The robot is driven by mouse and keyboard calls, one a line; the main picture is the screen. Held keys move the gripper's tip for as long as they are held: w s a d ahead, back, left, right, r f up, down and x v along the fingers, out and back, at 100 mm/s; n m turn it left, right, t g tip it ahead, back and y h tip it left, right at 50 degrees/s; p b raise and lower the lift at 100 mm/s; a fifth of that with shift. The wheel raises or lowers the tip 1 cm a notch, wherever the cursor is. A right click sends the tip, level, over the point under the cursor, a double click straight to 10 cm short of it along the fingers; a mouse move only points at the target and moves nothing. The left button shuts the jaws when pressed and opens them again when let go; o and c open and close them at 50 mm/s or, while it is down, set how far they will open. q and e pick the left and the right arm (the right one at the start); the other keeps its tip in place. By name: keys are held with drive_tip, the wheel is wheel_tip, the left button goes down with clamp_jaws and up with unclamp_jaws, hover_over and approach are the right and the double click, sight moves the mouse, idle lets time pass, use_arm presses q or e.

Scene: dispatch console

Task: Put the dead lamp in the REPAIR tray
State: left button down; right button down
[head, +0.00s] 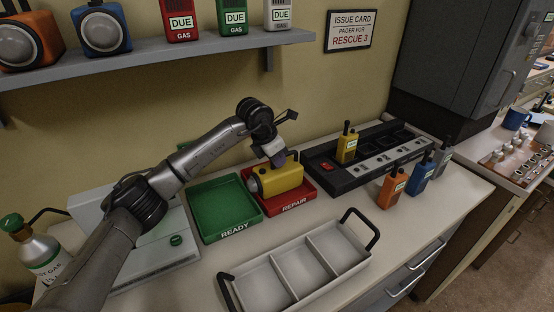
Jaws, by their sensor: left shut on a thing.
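A yellow lamp (283,181) is at the red REPAIR tray (302,201), its round lens end facing left. It sits within the tray's outline in the head view; I cannot tell whether it rests on the tray floor or is just above it. My left gripper (277,160) is shut on the lamp from above, at its top handle. The fingertips are small and partly hidden. My right gripper is not in view.
The empty green READY tray (222,208) is just left. A grey three-part carrier (306,264) stands in front, with raised black handles. A black charger (335,176) holding a yellow radio (347,146) is right, with more radios (392,188) beside it. A shelf (160,52) hangs above.

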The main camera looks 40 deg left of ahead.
sight(269, 169)
use_arm(q)
drive_tip(key=shift+w+r, duration=0.1)
drive_tip(key=shift+r, duration=0.05)
drive_tip(key=c, duration=1.6)
unclamp_jaws()
drive_tip(key=shift+f, duration=0.2)
drive_tip(key=o, duration=0.5)
drive_tip(key=shift+r, duration=0.15)
drive_tip(key=p+v, duration=0.2)
drive_tip(key=v, duration=0.5)
drive_tip(key=shift+a+r, duration=0.1)
drive_tip(key=shift+r, duration=0.15)
